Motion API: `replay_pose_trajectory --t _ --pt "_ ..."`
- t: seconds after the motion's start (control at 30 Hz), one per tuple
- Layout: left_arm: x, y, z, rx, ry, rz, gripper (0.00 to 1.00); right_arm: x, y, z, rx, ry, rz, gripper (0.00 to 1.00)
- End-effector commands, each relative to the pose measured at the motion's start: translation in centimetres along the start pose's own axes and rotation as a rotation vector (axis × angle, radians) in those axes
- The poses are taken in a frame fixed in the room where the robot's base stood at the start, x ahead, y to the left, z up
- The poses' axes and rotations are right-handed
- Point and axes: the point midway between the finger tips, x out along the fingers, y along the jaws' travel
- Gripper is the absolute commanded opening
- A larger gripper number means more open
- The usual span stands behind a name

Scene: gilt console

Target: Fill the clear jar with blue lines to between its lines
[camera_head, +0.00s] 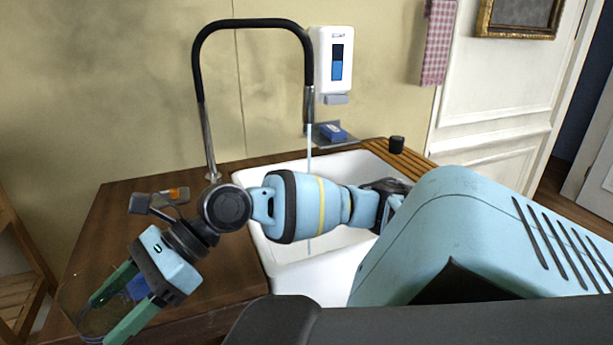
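A clear jar (80,303) shows faintly at the lower left, over the front left part of the wooden counter. My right arm reaches across from the right, and its gripper (98,320) has its two green fingers on either side of the jar, apparently gripping it. A blue patch shows between the fingers; I cannot tell whether it is on the jar or behind it. The jar's lines and any water level cannot be made out. The black tap (253,24) is running, and a thin stream of water (309,165) falls into the white sink (290,270). My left gripper is not in view.
A blue sponge-like block (333,131) sits behind, below a wall dispenser (333,60). My arm crosses the sink.

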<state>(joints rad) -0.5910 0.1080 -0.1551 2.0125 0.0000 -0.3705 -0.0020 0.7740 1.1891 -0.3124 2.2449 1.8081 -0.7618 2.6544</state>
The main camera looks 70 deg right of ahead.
Motion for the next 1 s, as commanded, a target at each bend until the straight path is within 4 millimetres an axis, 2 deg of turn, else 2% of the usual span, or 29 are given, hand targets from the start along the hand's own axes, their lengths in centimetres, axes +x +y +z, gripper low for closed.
replay_pose_trajectory --t 0.03,0.2,0.4,0.67,1.0 --pt "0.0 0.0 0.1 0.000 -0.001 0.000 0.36 0.7 0.1 -1.6 0.018 0.002 -0.023 0.27" --pt "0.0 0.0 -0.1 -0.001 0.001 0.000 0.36 2.1 0.5 -5.6 0.038 -0.005 -0.102 0.27" --pt "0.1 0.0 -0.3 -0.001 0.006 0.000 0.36 2.7 1.3 -8.1 0.041 -0.018 -0.150 0.27" --pt "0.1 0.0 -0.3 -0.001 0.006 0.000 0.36 2.9 1.6 -8.7 0.039 -0.025 -0.164 0.27" --pt "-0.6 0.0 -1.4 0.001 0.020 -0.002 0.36 2.7 1.3 -7.4 0.037 -0.029 -0.162 0.27"
